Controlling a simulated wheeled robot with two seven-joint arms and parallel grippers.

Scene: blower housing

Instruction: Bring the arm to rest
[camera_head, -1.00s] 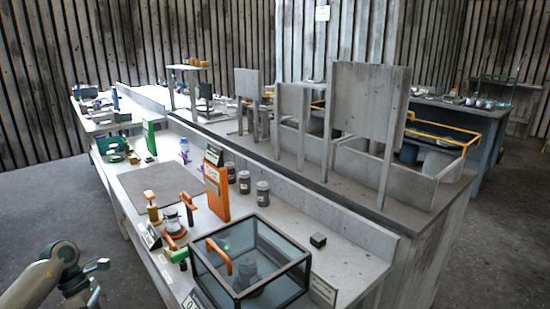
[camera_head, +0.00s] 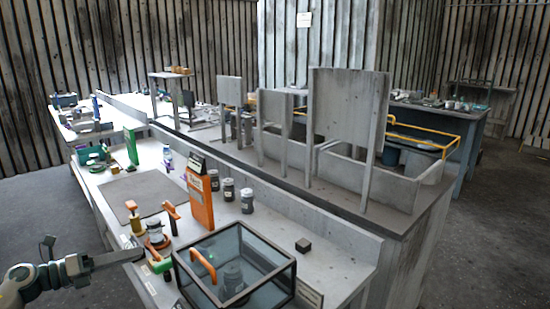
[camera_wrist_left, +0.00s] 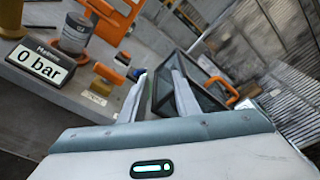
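My left arm enters at the lower left of the head view. Its gripper (camera_head: 130,257) points right, beside the front edge of the near bench (camera_head: 262,212). In the left wrist view the two fingers of this gripper (camera_wrist_left: 158,92) stand apart with nothing held between them. The glass box (camera_head: 235,268) with an orange handle is to the right of the gripper; in the wrist view the box (camera_wrist_left: 205,92) shows behind the fingers. My right gripper is not in view.
Near the gripper on the bench are a green-and-orange part (camera_head: 159,264), a jar (camera_head: 155,232) and an orange-handled tool (camera_head: 172,214). An orange panel (camera_head: 200,200) stands behind. A "0 bar" display (camera_wrist_left: 40,63) shows in the wrist view. Open floor (camera_head: 40,210) lies left.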

